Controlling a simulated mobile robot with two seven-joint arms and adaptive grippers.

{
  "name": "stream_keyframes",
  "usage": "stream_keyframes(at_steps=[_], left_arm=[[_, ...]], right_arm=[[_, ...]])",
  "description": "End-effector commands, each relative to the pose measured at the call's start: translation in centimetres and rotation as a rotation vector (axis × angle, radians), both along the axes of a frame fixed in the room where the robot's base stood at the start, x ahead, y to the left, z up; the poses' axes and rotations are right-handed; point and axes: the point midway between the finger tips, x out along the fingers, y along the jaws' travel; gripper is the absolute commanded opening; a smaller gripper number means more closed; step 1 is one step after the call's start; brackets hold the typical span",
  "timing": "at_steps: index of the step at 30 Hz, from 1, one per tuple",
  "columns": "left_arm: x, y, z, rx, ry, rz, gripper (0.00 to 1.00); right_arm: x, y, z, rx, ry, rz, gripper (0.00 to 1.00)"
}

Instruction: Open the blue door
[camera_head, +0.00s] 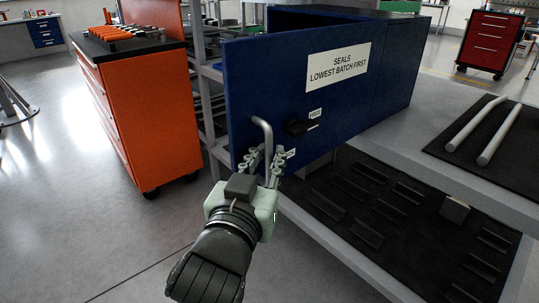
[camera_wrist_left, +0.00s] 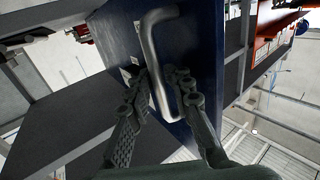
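The blue door (camera_head: 250,85) carries a white label reading "SEALS LOWEST BATCH FIRST". It appears ajar, its left edge standing out from the blue cabinet (camera_head: 400,50). My left gripper (camera_head: 264,163) is at the handle's lower part. In the left wrist view, the door (camera_wrist_left: 115,35) fills the upper middle, and the gripper's fingers (camera_wrist_left: 158,82) lie on both sides of the handle (camera_wrist_left: 150,48), seemingly closed on it. My right gripper is not in view.
An orange tool cart (camera_head: 150,115) stands to the left with clear floor before it. A grey shelf (camera_head: 400,125) under the cabinet holds a black mat with two pale rods (camera_head: 500,135). A lower black mat (camera_head: 390,240) bears several dark parts. A red cabinet (camera_head: 490,40) stands behind.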

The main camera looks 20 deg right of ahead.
Motion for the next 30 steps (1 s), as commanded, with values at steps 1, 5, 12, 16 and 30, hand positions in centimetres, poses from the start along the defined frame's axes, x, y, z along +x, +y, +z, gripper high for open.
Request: stream_keyframes(at_steps=[1, 5, 12, 16, 30], left_arm=[[0.0, -0.1, 0.1, -0.001, 0.000, -0.002, 0.20], [-0.1, -0.2, 0.1, -0.003, -0.002, -0.004, 0.20], [-1.6, 0.9, 0.1, -0.003, -0.001, -0.005, 0.20], [-3.4, 2.3, 0.0, -0.003, 0.001, -0.004, 0.20], [-6.1, 4.5, 0.1, -0.002, -0.002, -0.002, 0.20]], right_arm=[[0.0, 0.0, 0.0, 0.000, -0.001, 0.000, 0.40], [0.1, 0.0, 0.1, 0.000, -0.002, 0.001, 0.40], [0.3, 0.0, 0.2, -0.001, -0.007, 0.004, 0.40], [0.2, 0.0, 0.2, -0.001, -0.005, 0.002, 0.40], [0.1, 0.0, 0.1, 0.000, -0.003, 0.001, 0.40]])
